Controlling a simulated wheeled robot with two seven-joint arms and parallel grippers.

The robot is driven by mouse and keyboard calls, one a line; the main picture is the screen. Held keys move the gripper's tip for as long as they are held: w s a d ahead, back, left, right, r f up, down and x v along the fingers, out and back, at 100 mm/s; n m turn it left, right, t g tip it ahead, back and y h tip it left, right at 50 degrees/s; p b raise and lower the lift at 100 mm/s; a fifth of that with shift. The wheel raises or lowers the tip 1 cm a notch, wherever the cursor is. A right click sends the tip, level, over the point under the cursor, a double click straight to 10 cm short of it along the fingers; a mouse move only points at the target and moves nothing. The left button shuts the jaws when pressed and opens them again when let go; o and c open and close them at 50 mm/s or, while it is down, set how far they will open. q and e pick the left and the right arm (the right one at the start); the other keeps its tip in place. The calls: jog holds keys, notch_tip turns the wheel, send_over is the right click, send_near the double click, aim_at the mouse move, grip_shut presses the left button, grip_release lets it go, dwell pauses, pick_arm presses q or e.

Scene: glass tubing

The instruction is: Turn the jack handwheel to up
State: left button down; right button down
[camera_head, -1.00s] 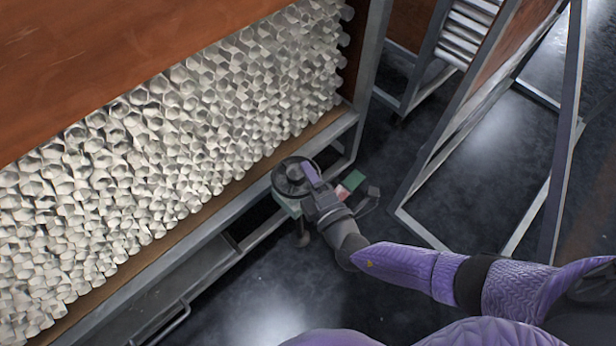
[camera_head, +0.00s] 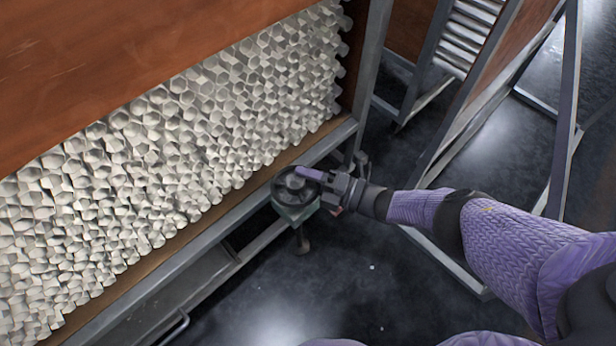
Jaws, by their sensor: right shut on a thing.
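The jack handwheel (camera_head: 284,192) is a dark round wheel on top of a greenish jack body (camera_head: 297,217), beside the lower rail of the rack. My right gripper (camera_head: 306,175) reaches in from the right and is shut on the handwheel at its right rim. The gripper and wrist hide part of the wheel and the red-marked part behind it. My left gripper is not in view.
A rack (camera_head: 332,138) with a grey metal frame holds a dense stack of glass tubes (camera_head: 190,140) under a brown panel (camera_head: 130,55). Another slanted metal frame (camera_head: 470,105) stands at the upper right. Dark glossy floor (camera_head: 370,285) lies open below the jack.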

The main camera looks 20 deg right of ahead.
jog(key=shift+a+n+g+y, duration=0.1)
jog(key=shift+n+g+y, duration=0.2)
jog(key=shift+g, duration=0.1)
jog(key=shift+c, duration=1.3)
grip_release()
jog(key=v, duration=0.9)
jog(key=shift+s+d, duration=0.3)
